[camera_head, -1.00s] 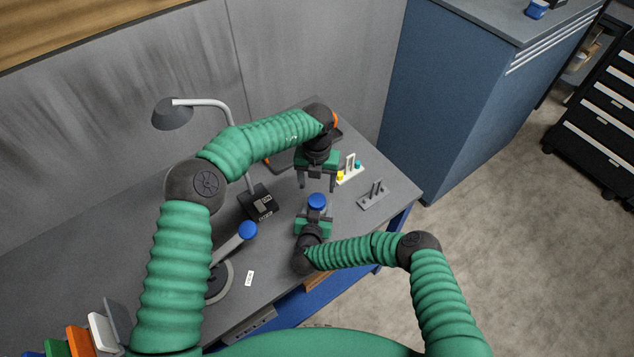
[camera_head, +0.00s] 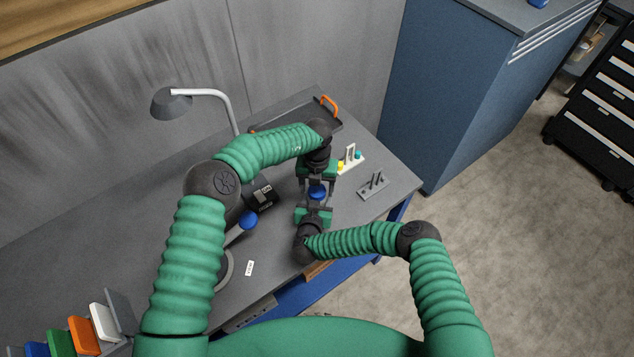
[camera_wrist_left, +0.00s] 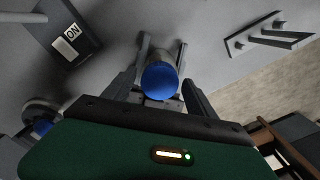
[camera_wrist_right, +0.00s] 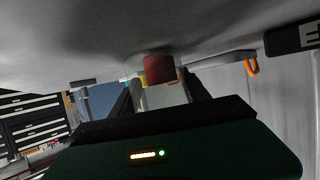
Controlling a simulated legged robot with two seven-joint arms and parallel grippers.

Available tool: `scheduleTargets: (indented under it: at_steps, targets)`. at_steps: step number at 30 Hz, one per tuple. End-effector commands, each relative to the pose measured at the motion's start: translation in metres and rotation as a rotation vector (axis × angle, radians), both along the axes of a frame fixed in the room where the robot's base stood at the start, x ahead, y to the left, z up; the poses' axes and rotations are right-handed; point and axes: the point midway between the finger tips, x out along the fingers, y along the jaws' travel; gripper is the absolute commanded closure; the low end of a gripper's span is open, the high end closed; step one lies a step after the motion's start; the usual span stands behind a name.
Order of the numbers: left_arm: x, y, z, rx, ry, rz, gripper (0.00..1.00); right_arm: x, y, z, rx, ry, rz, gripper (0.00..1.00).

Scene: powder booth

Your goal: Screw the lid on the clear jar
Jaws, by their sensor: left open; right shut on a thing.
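The blue lid (camera_head: 316,192) is at the top of the jar, between my two grippers; it also shows from above in the left wrist view (camera_wrist_left: 160,80). The jar is mostly hidden under the lid in the head view. In the right wrist view a dark red part (camera_wrist_right: 158,69) shows between the fingers, with a pale, see-through-looking body below it. My right gripper (camera_head: 314,207) is shut on the jar from the near side. My left gripper (camera_head: 316,183) is open, with its fingers either side of the lid; I cannot tell whether they touch it.
A grey pegged block (camera_head: 373,186) and a small white stand (camera_head: 350,160) are right of the grippers. A black box (camera_head: 262,195), a lamp (camera_head: 172,103) and another blue-topped item (camera_head: 248,220) are to the left. A dark tray with an orange handle (camera_head: 330,106) lies behind.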

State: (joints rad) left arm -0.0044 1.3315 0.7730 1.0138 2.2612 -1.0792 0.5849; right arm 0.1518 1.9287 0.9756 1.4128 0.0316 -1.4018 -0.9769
Motion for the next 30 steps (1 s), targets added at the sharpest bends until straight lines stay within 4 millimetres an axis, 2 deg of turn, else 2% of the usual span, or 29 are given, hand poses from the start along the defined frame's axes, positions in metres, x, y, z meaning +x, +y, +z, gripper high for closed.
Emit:
scheduleTargets:
  at_steps: [5, 20, 23, 29, 30]
  targets:
    - [0.0, 0.0, 0.0002, 0.0, 0.0, 0.0, 0.34, 0.0004, 0.0, 0.0008, 0.0, -0.002, 0.0, 1.0]
    - [-0.0001, 0.0001, 0.0003, 0.0, 0.001, 0.0, 1.0, 0.0005, -0.0001, 0.0008, 0.0, -0.002, 0.0, 1.0]
    - [-0.0002, 0.0, 0.0002, -0.001, 0.001, -0.021, 1.0, 0.0005, -0.0001, 0.0008, 0.0, -0.002, 0.0, 1.0]
    - [-0.0003, 0.0002, -0.0005, 0.0, 0.002, -0.364, 1.0, 0.0007, -0.0002, 0.0006, 0.0, -0.001, 0.0, 1.0]
    - [-0.0001, 0.0003, 0.0, 0.001, 0.001, -0.353, 1.0, 0.0007, -0.0002, 0.0007, -0.001, -0.001, -0.001, 1.0]
